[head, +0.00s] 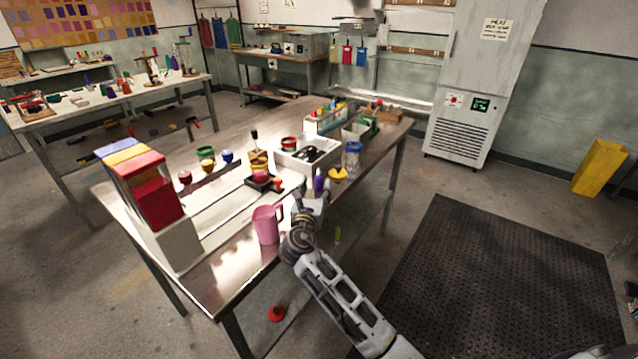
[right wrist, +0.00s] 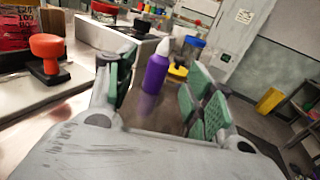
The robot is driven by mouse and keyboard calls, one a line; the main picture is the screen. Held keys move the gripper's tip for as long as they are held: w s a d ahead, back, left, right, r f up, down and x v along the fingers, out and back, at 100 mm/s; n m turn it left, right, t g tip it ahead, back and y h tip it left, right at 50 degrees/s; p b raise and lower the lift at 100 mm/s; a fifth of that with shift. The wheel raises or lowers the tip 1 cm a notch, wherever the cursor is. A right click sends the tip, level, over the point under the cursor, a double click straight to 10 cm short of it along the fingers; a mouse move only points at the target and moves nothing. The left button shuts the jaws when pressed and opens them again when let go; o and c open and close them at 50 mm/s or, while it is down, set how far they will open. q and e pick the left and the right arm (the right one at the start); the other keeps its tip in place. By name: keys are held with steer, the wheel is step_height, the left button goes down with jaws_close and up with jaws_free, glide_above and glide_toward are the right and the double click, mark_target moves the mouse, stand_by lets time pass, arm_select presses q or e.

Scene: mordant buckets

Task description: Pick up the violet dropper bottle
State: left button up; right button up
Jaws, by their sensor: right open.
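The violet dropper bottle (head: 319,181) stands upright on the metal table near its right edge, just beyond my right gripper (head: 312,198) in the head view. In the right wrist view the bottle (right wrist: 157,70) shows a violet body and a white pointed tip. It appears between the two green-padded fingers of my right gripper (right wrist: 158,100), a little beyond them. The right gripper is open and empty. My left gripper is in neither view.
A pink jug (head: 267,225) stands close left of the right gripper. A yellow-and-black object (head: 338,173), a blue-lidded jar (head: 352,158) and a white tray (head: 307,153) stand beyond the bottle. A red stamp-like object (right wrist: 48,55) is left of the fingers.

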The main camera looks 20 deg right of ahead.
mark_target(318, 179)
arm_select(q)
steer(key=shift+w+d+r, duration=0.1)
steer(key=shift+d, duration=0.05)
arm_select(e)
steer(key=shift+w+d, duration=0.2)
steer(key=shift+w, duration=0.2)
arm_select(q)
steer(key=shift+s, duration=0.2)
arm_select(e)
steer(key=shift+w, duration=0.1)
steer(key=shift+w+d, duration=0.15)
steer(key=shift+w, duration=0.05)
steer(key=x, duration=0.3)
steer(key=shift+w+d, duration=0.15)
steer(key=shift+w, duration=0.05)
steer(key=shift+w+d, duration=0.2)
steer(key=shift+w, duration=0.2)
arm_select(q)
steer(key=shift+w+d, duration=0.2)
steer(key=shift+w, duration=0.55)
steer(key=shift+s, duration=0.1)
